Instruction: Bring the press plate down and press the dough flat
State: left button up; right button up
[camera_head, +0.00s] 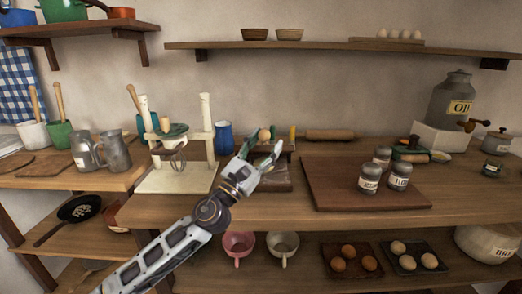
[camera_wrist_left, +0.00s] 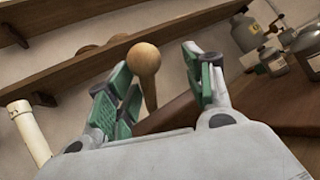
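My left gripper (camera_head: 262,147) reaches in front of a dark wooden device (camera_head: 276,179) at the middle of the counter, which may be the press. A round wooden knob (camera_head: 265,134) shows just beyond the fingers. In the left wrist view the green-padded fingers (camera_wrist_left: 162,88) are spread, with the wooden knob on its stem (camera_wrist_left: 148,62) seen in the gap between them. I see no finger closed on it. The gripper and forearm hide much of the device. I cannot make out the press plate or the dough. My right gripper is not in view.
A cream frame with two posts (camera_head: 207,127) and a hand beater stands left of the gripper. A blue jug (camera_head: 224,138) is behind. Right is a wooden board (camera_head: 340,190) with several grey jars (camera_head: 399,177). A shelf (camera_head: 330,47) runs above.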

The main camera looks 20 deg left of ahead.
pick_arm(q)
jog(key=shift+s, duration=0.15)
jog(key=v, duration=1.1)
jog(key=shift+s+a+f, duration=0.15)
jog(key=shift+a+f, duration=0.05)
jog(key=shift+f, duration=0.05)
dwell(1.5)
jog(key=shift+s, duration=0.1)
dwell(0.6)
